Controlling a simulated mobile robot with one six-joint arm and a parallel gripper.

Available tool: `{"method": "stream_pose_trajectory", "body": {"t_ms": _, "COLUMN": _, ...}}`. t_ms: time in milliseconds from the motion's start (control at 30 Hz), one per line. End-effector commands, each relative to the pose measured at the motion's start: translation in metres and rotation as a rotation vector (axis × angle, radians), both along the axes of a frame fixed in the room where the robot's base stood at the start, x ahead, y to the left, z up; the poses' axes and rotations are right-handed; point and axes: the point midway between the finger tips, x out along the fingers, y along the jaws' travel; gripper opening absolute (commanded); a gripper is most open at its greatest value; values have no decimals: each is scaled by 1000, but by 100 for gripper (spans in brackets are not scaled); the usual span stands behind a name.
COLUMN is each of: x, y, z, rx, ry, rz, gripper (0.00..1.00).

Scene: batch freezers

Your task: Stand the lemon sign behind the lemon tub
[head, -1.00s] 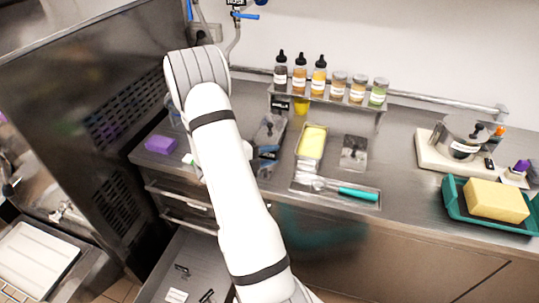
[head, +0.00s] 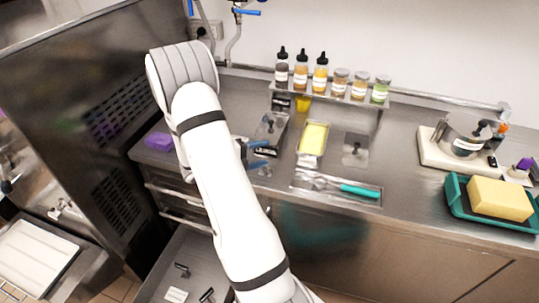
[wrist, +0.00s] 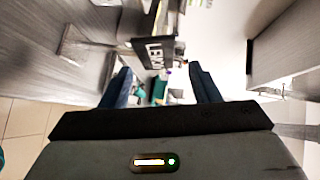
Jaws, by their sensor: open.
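The lemon tub (head: 324,131), a steel pan filled with pale yellow, sits on the counter in the head view. A small black sign with white lettering (head: 266,152) stands left of it, in front of a lidded steel tub. In the wrist view the sign (wrist: 153,50) shows letters starting "LEM", just beyond my fingertips. My gripper (head: 257,155) is open, its blue fingers near the sign's left side; it also shows in the wrist view (wrist: 160,76). I cannot tell whether a finger touches the sign.
A shelf (head: 335,103) with bottles and jars stands behind the tubs. A lidded tub (head: 270,130) is left of the lemon tub, another lid (head: 355,150) right. A tray with a teal-handled tool (head: 359,190) lies in front.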

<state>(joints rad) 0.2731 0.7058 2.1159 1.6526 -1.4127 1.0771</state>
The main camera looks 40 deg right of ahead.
Motion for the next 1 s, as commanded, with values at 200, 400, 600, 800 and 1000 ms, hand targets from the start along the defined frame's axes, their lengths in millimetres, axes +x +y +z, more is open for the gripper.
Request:
{"method": "stream_pose_trajectory", "body": {"t_ms": 200, "x": 15, "y": 46, "z": 5, "rx": -1, "ry": -2, "rz": 5, "gripper": 56}}
{"method": "stream_pose_trajectory", "body": {"t_ms": 400, "x": 22, "y": 70, "z": 11, "rx": -1, "ry": 0, "rz": 2, "gripper": 56}}
{"method": "stream_pose_trajectory", "body": {"t_ms": 600, "x": 25, "y": 75, "z": 15, "rx": 6, "ry": -2, "rz": 13, "gripper": 56}}
{"method": "stream_pose_trajectory", "body": {"t_ms": 800, "x": 71, "y": 79, "z": 35, "rx": 133, "ry": -42, "rz": 300, "gripper": 56}}
{"method": "stream_pose_trajectory", "body": {"t_ms": 1000, "x": 142, "y": 136, "z": 86, "rx": 285, "ry": 37, "rz": 927, "gripper": 56}}
